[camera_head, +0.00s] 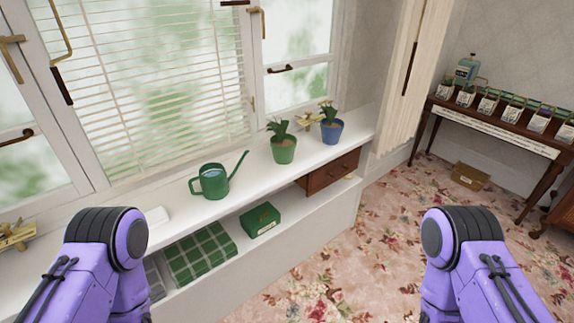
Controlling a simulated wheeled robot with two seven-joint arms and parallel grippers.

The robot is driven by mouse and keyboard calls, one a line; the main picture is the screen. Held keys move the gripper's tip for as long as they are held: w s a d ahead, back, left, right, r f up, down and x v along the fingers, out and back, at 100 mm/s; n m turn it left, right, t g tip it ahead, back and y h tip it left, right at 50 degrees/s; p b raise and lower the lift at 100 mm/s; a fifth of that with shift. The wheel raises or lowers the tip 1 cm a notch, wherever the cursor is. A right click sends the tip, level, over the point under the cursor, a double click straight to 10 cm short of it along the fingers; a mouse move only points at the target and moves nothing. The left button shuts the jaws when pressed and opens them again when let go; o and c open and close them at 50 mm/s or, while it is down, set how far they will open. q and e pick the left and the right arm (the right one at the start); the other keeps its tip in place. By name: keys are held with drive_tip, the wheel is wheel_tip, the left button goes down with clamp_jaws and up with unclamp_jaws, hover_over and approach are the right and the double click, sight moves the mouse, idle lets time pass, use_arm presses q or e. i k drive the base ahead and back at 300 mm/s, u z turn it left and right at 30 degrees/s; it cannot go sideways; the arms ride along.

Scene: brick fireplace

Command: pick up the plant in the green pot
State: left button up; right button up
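The plant in the green pot (284,149) stands upright on the white windowsill shelf (328,154), right of the middle of the view. Its green leaves (279,128) rise above the rim. A similar plant in a blue pot (331,131) stands to its right, with a small yellowish object between and behind them. My two purple arms come in at the lower left and lower right, well in front of the shelf. Neither gripper shows in the view, and nothing touches the green pot.
A green watering can (214,181) stands left of the green pot, its spout pointing toward it. A drawer (330,173) sits under the shelf. A green box (260,220) and plaid item (200,252) lie on the lower shelf. Flowered carpet (385,235) is open at right, before a table (500,133).

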sight(282, 145)
drive_tip(key=z, duration=1)
drive_tip(key=i, duration=0.9)
drive_tip(key=u, duration=0.2)
